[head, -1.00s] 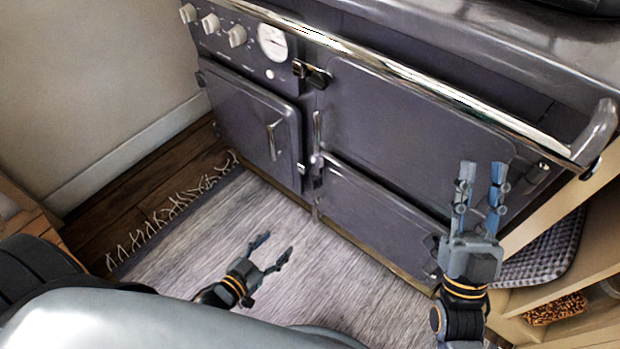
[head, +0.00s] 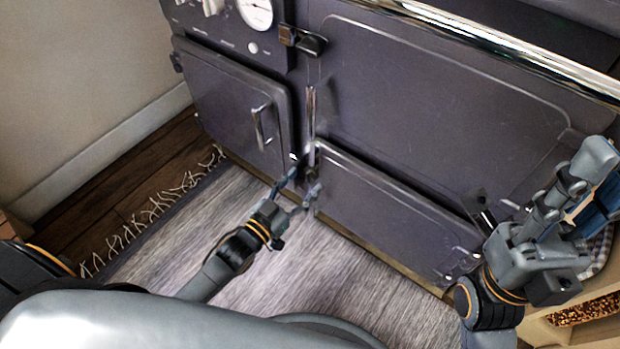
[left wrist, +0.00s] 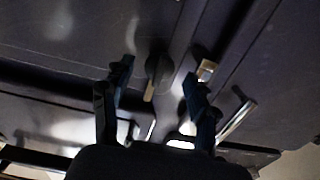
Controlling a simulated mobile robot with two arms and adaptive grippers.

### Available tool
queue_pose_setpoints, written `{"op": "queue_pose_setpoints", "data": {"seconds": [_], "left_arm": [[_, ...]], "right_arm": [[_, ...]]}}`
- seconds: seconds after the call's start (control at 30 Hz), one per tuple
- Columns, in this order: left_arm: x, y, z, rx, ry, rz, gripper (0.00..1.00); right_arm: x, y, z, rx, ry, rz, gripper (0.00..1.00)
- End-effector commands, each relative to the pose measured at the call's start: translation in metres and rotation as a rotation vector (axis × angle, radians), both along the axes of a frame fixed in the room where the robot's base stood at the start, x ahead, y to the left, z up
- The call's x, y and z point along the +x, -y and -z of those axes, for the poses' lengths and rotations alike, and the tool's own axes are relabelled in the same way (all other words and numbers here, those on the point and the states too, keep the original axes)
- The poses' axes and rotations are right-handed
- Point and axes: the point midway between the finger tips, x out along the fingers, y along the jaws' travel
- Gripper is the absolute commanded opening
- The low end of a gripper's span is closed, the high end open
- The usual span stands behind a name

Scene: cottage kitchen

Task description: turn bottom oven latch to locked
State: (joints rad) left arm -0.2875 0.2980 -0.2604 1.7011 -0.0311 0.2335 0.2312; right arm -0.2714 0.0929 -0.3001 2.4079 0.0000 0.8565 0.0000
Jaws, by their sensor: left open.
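The dark oven's lower right door (head: 385,205) is closed. Its small latch (head: 311,153) sits at the door's upper left corner, partly blurred and close to my left gripper's tips. My left gripper (head: 298,187) is open and empty, just below the latch in the head view. In the left wrist view a dark rounded knob with a short pale lever (left wrist: 152,78) shows between the two open fingers (left wrist: 158,88), apparently not gripped. My right gripper (head: 597,188) is at the right, in front of the oven's right end; its jaw opening is unclear.
The oven's left door (head: 228,100) and large upper right door (head: 430,105) are closed, with protruding handles. An upper latch (head: 302,40) and a chrome rail (head: 500,45) stick out. A grey fringed rug (head: 190,235) covers the floor. Shelving stands at the right.

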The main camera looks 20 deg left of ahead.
Motion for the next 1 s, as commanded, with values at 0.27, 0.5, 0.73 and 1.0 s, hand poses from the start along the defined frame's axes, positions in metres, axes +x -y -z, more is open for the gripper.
{"op": "queue_pose_setpoints", "data": {"seconds": [0.27,0.5,0.73,1.0], "left_arm": [[0.030,0.011,0.001,0.001,0.001,0.000,0.59],[0.033,0.012,0.000,0.001,-0.002,0.000,0.59],[0.033,0.012,0.000,0.000,-0.001,0.000,0.33],[0.033,0.012,0.000,0.000,-0.001,0.000,0.00]], "right_arm": [[0.003,-0.001,-0.004,-0.003,0.037,0.002,0.31],[0.003,-0.002,-0.006,-0.004,0.040,0.002,0.31],[0.003,-0.002,-0.006,-0.005,0.039,0.002,0.31],[0.003,-0.002,-0.006,-0.004,0.040,0.002,0.31]]}}
